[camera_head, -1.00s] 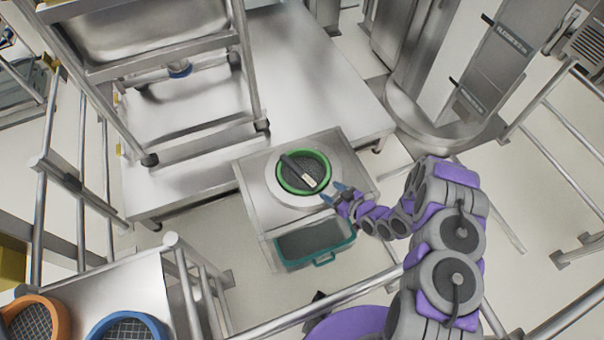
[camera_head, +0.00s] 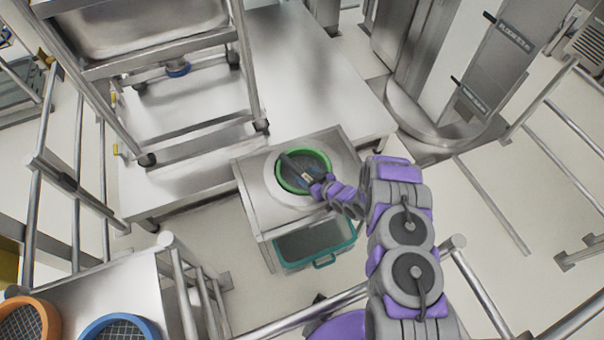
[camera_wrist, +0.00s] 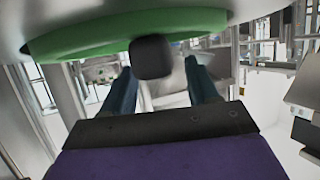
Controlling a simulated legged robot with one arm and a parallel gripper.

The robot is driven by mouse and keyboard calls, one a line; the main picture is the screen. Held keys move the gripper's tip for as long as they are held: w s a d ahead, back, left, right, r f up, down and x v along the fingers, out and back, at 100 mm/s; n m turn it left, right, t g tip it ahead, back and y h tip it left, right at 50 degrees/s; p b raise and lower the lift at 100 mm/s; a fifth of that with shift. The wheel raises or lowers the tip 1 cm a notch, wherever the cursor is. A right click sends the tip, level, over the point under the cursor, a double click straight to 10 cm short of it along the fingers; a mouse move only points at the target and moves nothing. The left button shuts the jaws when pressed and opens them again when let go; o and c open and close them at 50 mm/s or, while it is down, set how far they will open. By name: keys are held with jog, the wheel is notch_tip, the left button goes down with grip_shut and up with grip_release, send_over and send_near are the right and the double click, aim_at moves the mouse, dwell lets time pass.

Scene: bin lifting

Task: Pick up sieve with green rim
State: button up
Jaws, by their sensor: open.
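The sieve with green rim (camera_head: 281,178) sits on the round plate of a steel stand in the head view. A dark bar-like piece (camera_head: 291,163) lies across it. My gripper (camera_head: 311,180) is at the sieve's near right edge, its fingertips partly hard to make out. In the wrist view the green rim (camera_wrist: 95,38) spans the top of the picture. My gripper (camera_wrist: 161,80) is open there, with two dark blue fingers apart below the rim. A dark rounded block (camera_wrist: 152,57) shows between and above the fingers; I cannot tell whether they touch it.
The steel stand (camera_head: 253,190) holds a teal-rimmed bin (camera_head: 340,250) below its front. A steel platform (camera_head: 320,75) lies behind, with a wheeled rack (camera_head: 150,62) at upper left. An orange-rimmed sieve (camera_head: 48,318) and a blue-rimmed sieve (camera_head: 140,320) are at lower left. Rails flank me.

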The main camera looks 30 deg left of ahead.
jog(key=shift+x, duration=1.4)
jog(key=shift+c, duration=0.2)
jog(key=shift+s, duration=0.1)
grip_shut()
